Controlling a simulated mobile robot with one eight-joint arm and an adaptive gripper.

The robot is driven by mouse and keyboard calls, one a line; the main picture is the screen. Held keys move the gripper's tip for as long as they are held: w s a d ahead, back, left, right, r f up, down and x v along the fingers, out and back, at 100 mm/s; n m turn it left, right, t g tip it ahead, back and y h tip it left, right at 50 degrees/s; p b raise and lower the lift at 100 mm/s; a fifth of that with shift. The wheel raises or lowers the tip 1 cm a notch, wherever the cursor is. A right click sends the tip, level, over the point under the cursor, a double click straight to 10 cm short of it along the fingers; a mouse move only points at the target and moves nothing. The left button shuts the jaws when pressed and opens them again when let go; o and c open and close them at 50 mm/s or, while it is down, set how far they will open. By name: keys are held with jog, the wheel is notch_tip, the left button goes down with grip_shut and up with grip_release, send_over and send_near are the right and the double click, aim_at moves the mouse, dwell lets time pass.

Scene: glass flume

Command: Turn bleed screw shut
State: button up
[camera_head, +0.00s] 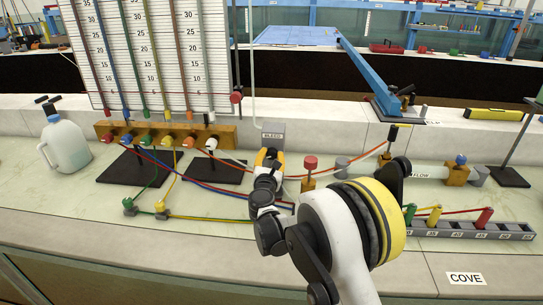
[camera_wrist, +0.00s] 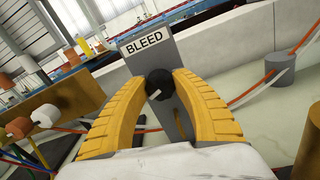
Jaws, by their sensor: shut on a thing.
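The bleed screw (camera_wrist: 159,82) is a round black knob with a short white mark, on the front of a grey upright plate labelled BLEED (camera_wrist: 143,44). In the wrist view the two yellow fingers of my gripper (camera_wrist: 160,88) close on the knob from left and right. The white mark tilts slightly up to the right. In the head view the BLEED plate (camera_head: 273,132) stands in the middle, and my gripper (camera_head: 268,158) is right in front of its lower part. There the knob is hidden behind the gripper.
A wooden manifold (camera_head: 170,131) with coloured knobs stands left of the plate, under a white gauge board (camera_head: 150,50). Red and blue tubes run close by. A red-topped wooden valve (camera_head: 309,172) stands just to the right. A white jug (camera_head: 65,142) is far left.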

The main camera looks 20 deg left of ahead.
jog(key=m, duration=1.1)
jog(key=shift+m, duration=0.3)
jog(key=m, duration=0.5)
jog(key=shift+f, duration=0.1)
jog(key=m, duration=0.5)
jog(key=shift+m, duration=0.4)
jog(key=o, duration=1.2)
jog(key=shift+b, duration=0.3)
